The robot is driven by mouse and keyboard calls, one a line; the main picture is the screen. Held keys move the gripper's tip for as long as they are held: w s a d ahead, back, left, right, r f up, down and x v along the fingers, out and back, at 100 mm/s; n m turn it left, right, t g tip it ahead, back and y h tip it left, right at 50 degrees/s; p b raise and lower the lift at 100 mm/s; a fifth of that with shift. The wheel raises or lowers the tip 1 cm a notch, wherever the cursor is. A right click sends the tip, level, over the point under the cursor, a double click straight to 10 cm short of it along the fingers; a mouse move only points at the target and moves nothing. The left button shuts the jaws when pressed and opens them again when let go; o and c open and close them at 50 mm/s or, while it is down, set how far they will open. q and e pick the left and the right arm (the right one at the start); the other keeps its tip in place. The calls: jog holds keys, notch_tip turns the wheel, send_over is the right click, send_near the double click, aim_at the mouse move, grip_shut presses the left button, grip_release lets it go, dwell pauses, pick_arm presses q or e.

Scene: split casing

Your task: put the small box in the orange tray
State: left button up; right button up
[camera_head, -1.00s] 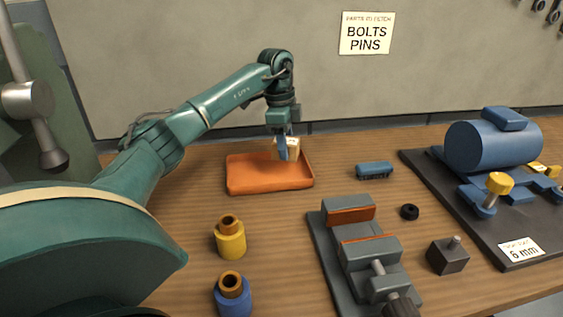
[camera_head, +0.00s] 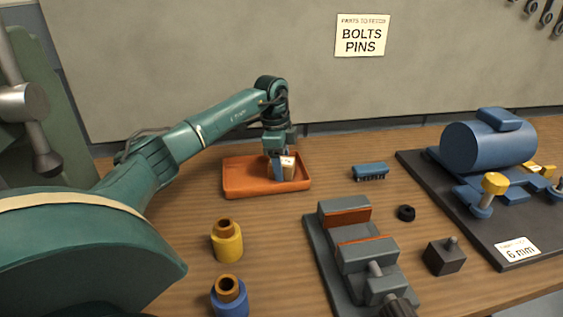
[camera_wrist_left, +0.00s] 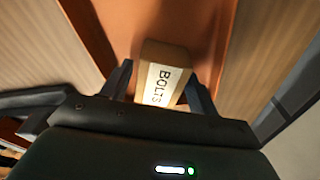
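The small box (camera_head: 288,168) is pale with a white label, and it is down within the outline of the orange tray (camera_head: 235,188). In the left wrist view the box (camera_wrist_left: 163,82) reads BOLTS and sits between the two dark fingers over the orange tray (camera_wrist_left: 205,20). My left gripper (camera_head: 281,172) points down into the tray with its fingers around the box and looks shut on it. Whether the box bottom touches the tray floor is hard to see. My right gripper is not in view.
A grey vise (camera_head: 350,250) stands front right of the tray. A blue connector block (camera_head: 370,172) and a black ring (camera_head: 406,213) lie to the right. Yellow (camera_head: 227,246) and blue (camera_head: 230,298) cylinders stand in front. A blue motor (camera_head: 488,143) sits at the far right.

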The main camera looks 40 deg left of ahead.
pick_arm(q)
jog(key=shift+o, duration=0.6)
jog(key=shift+r, duration=0.35)
notch_tip(320, 180, up, 12)
jog(key=a, duration=0.1)
jog(key=shift+s+a+f, duration=0.15)
jog(key=shift+s+f, duration=0.1)
jog(key=shift+s, duration=0.1)
